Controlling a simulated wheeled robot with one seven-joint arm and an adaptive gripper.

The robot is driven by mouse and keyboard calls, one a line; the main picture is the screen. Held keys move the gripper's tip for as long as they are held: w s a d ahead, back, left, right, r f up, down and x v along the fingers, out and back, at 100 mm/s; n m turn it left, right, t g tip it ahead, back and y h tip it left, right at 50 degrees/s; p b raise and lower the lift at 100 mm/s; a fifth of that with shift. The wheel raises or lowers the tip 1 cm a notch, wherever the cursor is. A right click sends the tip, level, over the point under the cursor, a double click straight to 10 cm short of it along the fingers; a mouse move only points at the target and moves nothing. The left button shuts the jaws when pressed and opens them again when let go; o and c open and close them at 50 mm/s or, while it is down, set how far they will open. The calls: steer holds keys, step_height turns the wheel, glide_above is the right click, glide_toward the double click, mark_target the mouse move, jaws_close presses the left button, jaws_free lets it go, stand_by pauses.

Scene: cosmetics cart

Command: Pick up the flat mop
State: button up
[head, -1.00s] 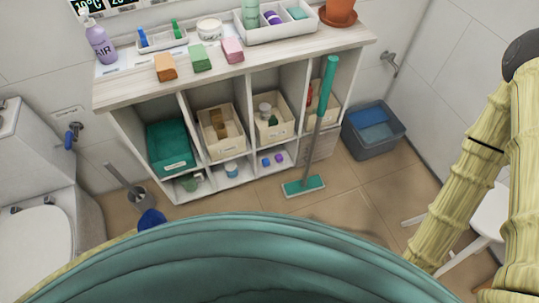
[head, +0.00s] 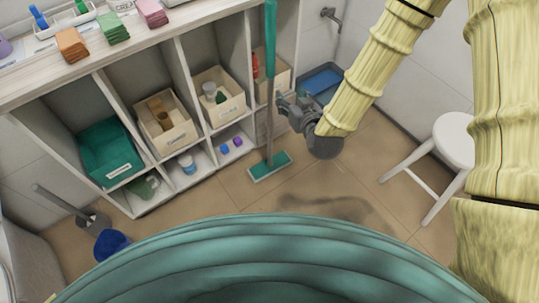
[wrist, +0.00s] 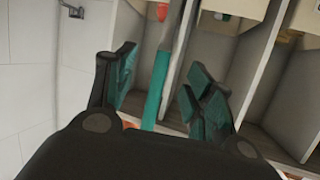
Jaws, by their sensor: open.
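The flat mop (head: 268,115) stands upright in front of the shelf unit, with a teal upper handle, a grey lower pole and a flat teal head (head: 270,167) on the floor. My gripper (head: 284,106) is beside the pole, at about its middle height, just right of it in the head view. In the wrist view the mop's handle (wrist: 155,90) runs between the two open fingers of my gripper (wrist: 160,88). The fingers stand apart on both sides of it. Whether either finger touches the pole cannot be told.
The shelf unit (head: 130,68) with bins stands close behind the mop. A blue-grey bin (head: 318,82) is behind my gripper. A white stool (head: 455,140) stands at the right.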

mark_target(272, 48)
steer(key=w+a+r+t, duration=0.1)
steer(key=w+r, duration=0.1)
steer(key=w, duration=0.1)
steer(key=w+a+r+t+b, duration=0.1)
steer(key=w+r, duration=0.2)
steer(key=w+a+r+t+b, duration=0.1)
steer(key=w+a+r, duration=0.1)
steer(key=w+r, duration=0.1)
steer(key=shift+w+t+y, duration=0.15)
steer(key=shift+t+y, duration=0.15)
steer(key=shift+y, duration=0.1)
steer(key=shift+a+r+b+x, duration=0.15)
steer(key=shift+b+x, duration=0.1)
steer(key=shift+x, duration=1.2)
steer(key=shift+a+r+b+x, duration=0.1)
steer(key=shift+b+x, duration=0.15)
steer(key=shift+x, duration=1.15)
steer(key=shift+c, duration=0.2)
jaws_close()
